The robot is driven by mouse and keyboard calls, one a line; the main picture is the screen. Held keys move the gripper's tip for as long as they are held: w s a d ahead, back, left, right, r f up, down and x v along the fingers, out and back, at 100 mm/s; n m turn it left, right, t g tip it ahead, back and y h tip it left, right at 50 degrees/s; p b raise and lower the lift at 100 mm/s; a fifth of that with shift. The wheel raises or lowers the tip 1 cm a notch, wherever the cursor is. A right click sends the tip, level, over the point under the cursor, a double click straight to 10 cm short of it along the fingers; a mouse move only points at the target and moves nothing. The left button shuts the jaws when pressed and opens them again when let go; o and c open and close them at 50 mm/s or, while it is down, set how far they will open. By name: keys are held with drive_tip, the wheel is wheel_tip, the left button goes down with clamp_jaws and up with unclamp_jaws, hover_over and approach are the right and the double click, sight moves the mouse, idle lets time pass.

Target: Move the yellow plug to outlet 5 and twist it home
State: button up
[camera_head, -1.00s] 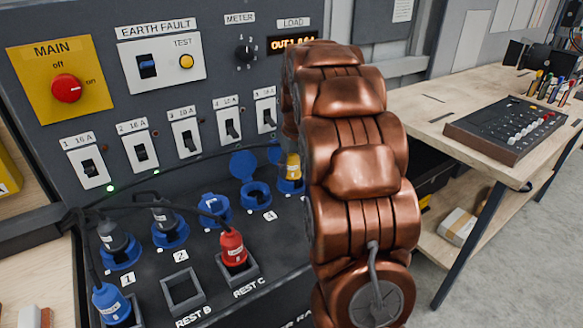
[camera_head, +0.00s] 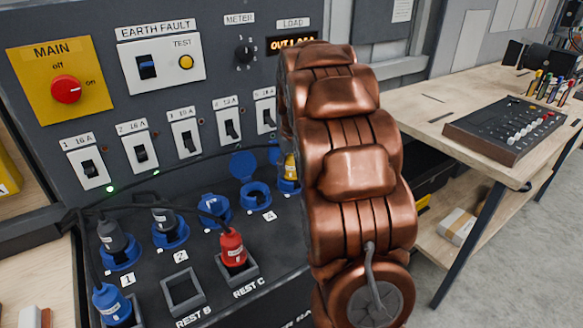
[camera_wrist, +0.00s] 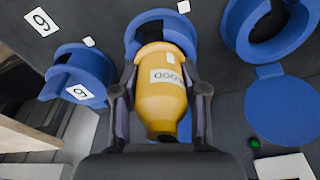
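The yellow plug (camera_wrist: 161,100) is between the two fingers of my gripper (camera_wrist: 160,88) in the wrist view, with a finger against each side. Its far end is at the blue collar of outlet 5 (camera_wrist: 158,18); how deep it sits and its twist cannot be told. In the head view a sliver of the yellow plug (camera_head: 290,166) shows over outlet 5 (camera_head: 287,186), at the edge of my copper arm. The arm hides the rest of the plug and my gripper there.
Outlet 4 (camera_head: 256,196) stands empty with its lid up, left of the plug. Outlet 6 (camera_wrist: 78,72) is on the other side, lid closed. Grey plugs fill outlets 1 and 2. A red plug (camera_head: 232,249) stands in rest C; rest B (camera_head: 183,291) is empty. A black cable crosses the panel.

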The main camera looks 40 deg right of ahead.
drive_tip(key=o, duration=0.5)
drive_tip(key=shift+o, duration=0.2)
drive_tip(key=r, duration=0.3)
drive_tip(key=s+r, duration=0.1)
drive_tip(key=r, duration=0.6)
drive_tip(key=shift+s+a+r, duration=0.2)
drive_tip(key=shift+a+r, duration=0.05)
drive_tip(key=shift+r, duration=0.15)
drive_tip(key=shift+s+r, duration=0.2)
drive_tip(key=shift+r, duration=0.3)
drive_tip(key=shift+a, duration=0.1)
